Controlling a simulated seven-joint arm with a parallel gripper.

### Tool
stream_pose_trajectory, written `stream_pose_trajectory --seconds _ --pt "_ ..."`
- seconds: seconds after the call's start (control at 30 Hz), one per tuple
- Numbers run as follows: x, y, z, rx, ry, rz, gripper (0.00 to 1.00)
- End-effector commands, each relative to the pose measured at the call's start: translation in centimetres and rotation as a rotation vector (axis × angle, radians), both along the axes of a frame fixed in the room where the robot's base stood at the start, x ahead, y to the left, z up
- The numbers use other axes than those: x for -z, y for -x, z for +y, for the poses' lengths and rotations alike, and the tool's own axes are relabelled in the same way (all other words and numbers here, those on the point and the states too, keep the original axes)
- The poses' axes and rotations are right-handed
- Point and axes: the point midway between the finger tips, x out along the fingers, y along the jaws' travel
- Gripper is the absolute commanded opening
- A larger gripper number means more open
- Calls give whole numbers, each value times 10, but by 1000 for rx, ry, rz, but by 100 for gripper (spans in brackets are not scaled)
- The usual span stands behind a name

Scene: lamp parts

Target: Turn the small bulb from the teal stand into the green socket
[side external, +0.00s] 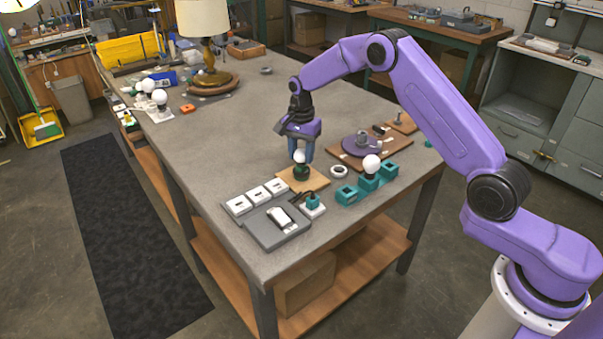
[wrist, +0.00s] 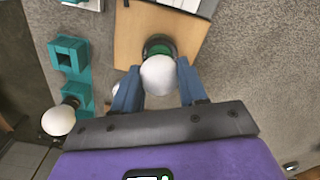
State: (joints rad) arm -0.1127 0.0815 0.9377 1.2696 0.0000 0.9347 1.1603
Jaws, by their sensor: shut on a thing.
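A small white bulb (side external: 299,156) is held between the blue fingers of my gripper (side external: 301,157), directly above the green socket (side external: 302,173). It looks upright, with its lower end at the socket; how deep it sits is hidden. In the wrist view the bulb (wrist: 158,75) lies between the fingertips (wrist: 157,82) and partly covers the green socket (wrist: 158,44). The socket stands on a square wooden board (side external: 318,180). The teal stand (side external: 368,184) is to the right in the side view, with a larger white bulb (side external: 371,165) on one block. An empty teal block (side external: 346,195) is beside it.
A white ring (side external: 339,171) lies between the board and the teal stand. A grey tray (side external: 268,236), white switches (side external: 256,194) and a teal connector (side external: 312,202) are in front. A purple disc (side external: 361,146) lies behind. A table lamp (side external: 204,50) stands far back; the mid-left tabletop is clear.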

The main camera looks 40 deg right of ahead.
Motion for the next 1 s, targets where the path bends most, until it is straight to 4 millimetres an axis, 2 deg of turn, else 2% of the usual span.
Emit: stream_pose_trajectory --seconds 0.13,0.53,1.0 --pt "0 -1 1 86 -1 -3 20" --pt "0 -1 1 139 -2 -4 20" --pt "1 -1 2 648 -2 -5 20"
